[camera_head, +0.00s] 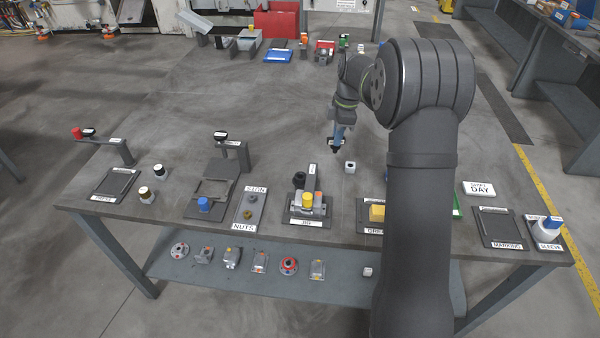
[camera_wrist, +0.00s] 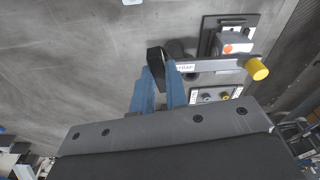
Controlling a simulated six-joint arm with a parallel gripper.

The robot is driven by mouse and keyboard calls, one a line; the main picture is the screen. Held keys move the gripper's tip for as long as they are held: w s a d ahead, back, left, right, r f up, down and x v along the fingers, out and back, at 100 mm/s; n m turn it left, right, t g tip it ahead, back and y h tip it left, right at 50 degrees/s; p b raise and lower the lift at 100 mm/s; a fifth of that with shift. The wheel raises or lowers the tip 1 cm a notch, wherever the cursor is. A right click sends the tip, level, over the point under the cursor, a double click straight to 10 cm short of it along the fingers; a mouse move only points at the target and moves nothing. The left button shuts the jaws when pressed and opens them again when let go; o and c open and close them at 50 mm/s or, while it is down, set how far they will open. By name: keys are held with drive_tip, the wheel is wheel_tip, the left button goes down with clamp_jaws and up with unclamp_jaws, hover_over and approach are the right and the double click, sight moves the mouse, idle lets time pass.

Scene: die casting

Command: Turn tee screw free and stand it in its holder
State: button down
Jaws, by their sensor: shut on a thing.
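My gripper (camera_head: 337,143) is above the table, behind and right of the fixture. Its blue fingers are closed on a small black piece (camera_wrist: 155,60), which looks like the tee screw; its lower end is hard to make out. The fixture (camera_head: 306,212) has a yellow knob (camera_head: 308,197) and a black post (camera_head: 299,180). In the wrist view, the labelled strap (camera_wrist: 210,65) with the yellow knob (camera_wrist: 257,69) lies just right of the fingertips.
My arm hides part of the table's right side. The table behind the fixture is mostly clear.

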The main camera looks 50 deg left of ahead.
drive_tip(key=w+d+f, duration=0.1)
drive_tip(key=w, duration=0.5)
drive_tip(key=shift+w+d, duration=0.2)
drive_tip(key=shift+w, duration=0.15)
drive_tip(key=shift+f, duration=0.25)
drive_tip(key=shift+f+m, duration=0.55)
drive_tip(key=shift+f, duration=0.85)
drive_tip(key=shift+f+m, duration=0.55)
drive_tip(key=shift+f, duration=0.8)
drive_tip(key=shift+f, duration=1.65)
drive_tip(key=c, duration=1.3)
unclamp_jaws()
drive_tip(key=shift+c, duration=0.2)
wheel_tip(320, 180, up, 17)
drive_tip(key=w+d, duration=0.1)
drive_tip(key=shift+w+d+r, duration=0.15)
drive_tip(key=shift+w+d, duration=0.1)
